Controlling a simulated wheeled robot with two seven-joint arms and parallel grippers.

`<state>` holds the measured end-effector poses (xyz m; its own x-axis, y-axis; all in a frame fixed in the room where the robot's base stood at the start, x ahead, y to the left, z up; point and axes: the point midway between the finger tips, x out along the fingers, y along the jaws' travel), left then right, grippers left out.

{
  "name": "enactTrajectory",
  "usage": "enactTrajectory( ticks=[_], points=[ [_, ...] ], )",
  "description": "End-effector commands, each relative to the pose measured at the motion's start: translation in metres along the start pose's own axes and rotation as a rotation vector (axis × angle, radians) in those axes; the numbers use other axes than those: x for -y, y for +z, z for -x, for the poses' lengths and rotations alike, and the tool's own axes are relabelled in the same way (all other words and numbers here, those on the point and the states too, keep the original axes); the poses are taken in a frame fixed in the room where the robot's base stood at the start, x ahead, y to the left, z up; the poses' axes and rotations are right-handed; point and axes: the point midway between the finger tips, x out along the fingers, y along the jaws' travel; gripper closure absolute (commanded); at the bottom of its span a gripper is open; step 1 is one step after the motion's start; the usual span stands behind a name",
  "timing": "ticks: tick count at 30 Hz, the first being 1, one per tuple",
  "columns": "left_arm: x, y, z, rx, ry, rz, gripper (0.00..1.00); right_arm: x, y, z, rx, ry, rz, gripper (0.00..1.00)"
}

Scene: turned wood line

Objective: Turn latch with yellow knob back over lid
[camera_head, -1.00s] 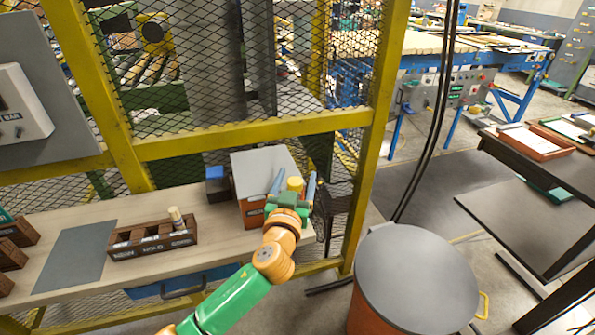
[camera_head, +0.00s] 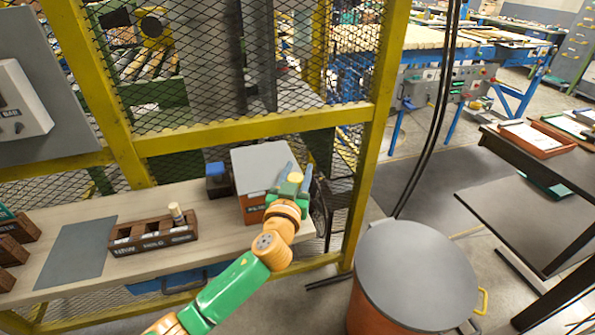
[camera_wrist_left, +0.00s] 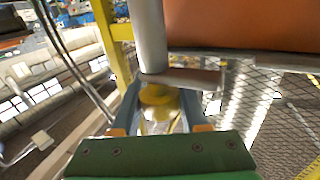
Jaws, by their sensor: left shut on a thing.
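The box (camera_head: 254,209) is orange with a flat grey lid (camera_head: 262,164) and stands at the right end of the bench. My left gripper (camera_head: 297,174) is at the box's right side. Its blue-grey fingers stand on either side of the yellow knob (camera_head: 296,178) and are shut on it. In the left wrist view the yellow knob (camera_wrist_left: 158,96) sits between the fingers. A grey latch bar (camera_wrist_left: 190,79) runs beside it, below the orange box wall (camera_wrist_left: 240,22). My gripper hides most of the latch in the head view. My right gripper is out of view.
A dark wooden rack (camera_head: 152,237) with a peg (camera_head: 176,214) and a small blue-topped block (camera_head: 218,181) stand left of the box. A yellow-framed mesh fence (camera_head: 250,131) rises behind the bench. A grey-topped drum (camera_head: 416,275) stands at the right.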

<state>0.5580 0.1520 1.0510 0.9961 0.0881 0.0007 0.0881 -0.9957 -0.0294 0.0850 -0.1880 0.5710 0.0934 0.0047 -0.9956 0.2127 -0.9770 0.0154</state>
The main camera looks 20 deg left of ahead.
Motion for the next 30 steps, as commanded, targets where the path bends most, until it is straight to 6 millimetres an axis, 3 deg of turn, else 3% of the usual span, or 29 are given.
enactTrajectory(
  ticks=[19, 30],
  points=[
    [-0.012, -0.004, 0.003, -0.016, 0.511, -0.008, 1.00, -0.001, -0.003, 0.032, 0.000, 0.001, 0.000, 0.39],
    [-0.020, 0.001, 0.008, -0.028, 0.815, -0.006, 1.00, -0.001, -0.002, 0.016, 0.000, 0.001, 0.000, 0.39]
  ],
)
